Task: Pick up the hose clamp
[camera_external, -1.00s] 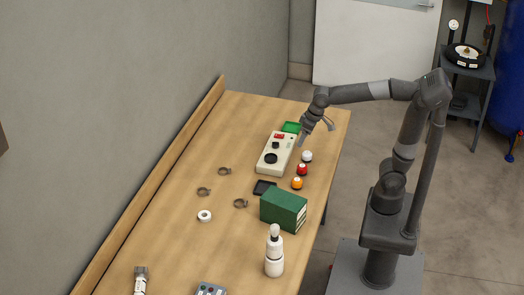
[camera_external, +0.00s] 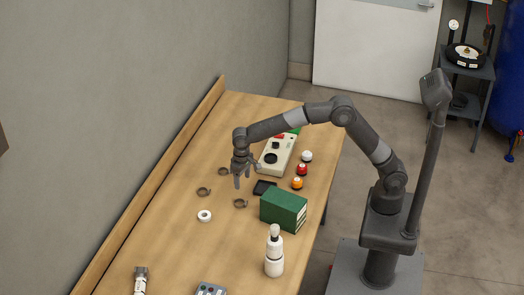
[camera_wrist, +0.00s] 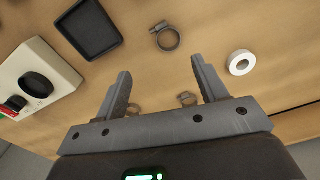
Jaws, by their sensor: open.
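Three ring-shaped metal hose clamps lie apart on the table: one nearest the black tray (camera_external: 241,203), one further left (camera_external: 204,191), and one at the back (camera_external: 223,171), partly beside my gripper. In the wrist view, the clamp near the tray (camera_wrist: 167,38) lies beyond my fingertips. The other two, one at right (camera_wrist: 187,98) and one at left (camera_wrist: 133,109), show between my fingers, low in the picture and partly cut off by my gripper body. My gripper (camera_external: 247,179) is open and empty, pointing down above the table among the clamps; its spread fingers show in the wrist view (camera_wrist: 160,68).
A black tray (camera_external: 264,188) and a white tape roll (camera_external: 204,216) lie near the clamps. Left of the clamps is bare table.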

